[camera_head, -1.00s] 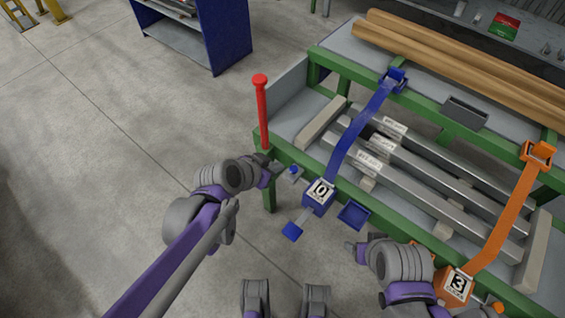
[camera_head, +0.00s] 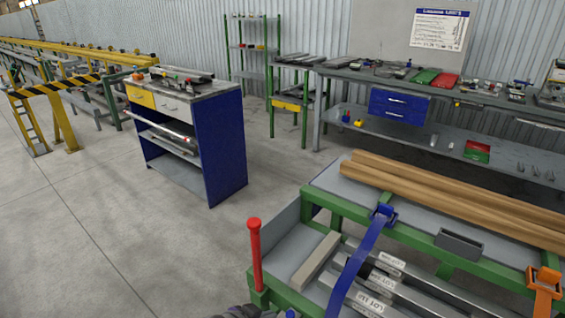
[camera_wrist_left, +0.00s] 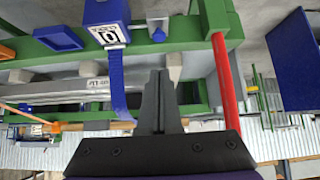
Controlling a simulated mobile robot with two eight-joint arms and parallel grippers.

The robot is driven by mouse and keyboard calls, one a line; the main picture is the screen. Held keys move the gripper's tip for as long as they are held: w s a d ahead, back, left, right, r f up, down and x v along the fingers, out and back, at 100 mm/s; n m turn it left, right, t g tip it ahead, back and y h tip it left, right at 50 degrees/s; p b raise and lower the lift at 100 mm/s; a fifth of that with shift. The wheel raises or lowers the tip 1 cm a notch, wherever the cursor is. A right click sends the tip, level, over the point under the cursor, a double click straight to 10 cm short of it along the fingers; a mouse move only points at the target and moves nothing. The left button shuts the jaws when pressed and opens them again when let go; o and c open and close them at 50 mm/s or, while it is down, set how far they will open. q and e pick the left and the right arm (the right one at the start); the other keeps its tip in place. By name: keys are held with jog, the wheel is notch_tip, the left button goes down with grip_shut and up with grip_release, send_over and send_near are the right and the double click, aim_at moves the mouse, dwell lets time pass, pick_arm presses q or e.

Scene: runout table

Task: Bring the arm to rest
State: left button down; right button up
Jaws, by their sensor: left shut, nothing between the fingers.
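My left gripper (camera_wrist_left: 158,76) shows in the left wrist view with its two dark fingers together and nothing between them. It is by the green frame of the runout table (camera_head: 400,232), near the corner with the red post (camera_head: 255,255). In the head view only a grey bit of my left arm shows at the bottom edge. The red post also stands right of the fingers in the wrist view (camera_wrist_left: 224,90). A blue strap (camera_head: 358,268) crosses the metal bars, and its blue numbered box (camera_wrist_left: 106,14) shows in the wrist view. My right gripper is out of view.
An orange strap (camera_head: 543,290) is at the right. Wooden poles (camera_head: 450,200) lie along the table's back. A blue cabinet (camera_head: 222,145) stands behind left, a workbench (camera_head: 350,72) along the wall. The floor at left is clear.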

pick_arm(q)
jog(key=s+a+f+n+g+y, duration=0.1)
jog(key=s+a+f+n+y, duration=0.15)
jog(key=s+a, duration=0.5)
jog(key=s+a+f+n+g+y, duration=0.25)
jog(key=s+a+n, duration=0.2)
jog(key=s, duration=0.55)
notch_tip(320, 180, up, 19)
jog(key=w+a+t+p, duration=0.1)
jog(key=w+p, duration=0.1)
jog(key=p, duration=1.4)
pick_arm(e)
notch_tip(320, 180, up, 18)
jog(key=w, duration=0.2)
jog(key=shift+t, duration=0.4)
pick_arm(q)
jog(key=shift+s+t, duration=0.2)
jog(key=shift+t, duration=0.05)
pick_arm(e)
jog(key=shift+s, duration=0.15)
pick_arm(q)
jog(key=shift+w, duration=0.1)
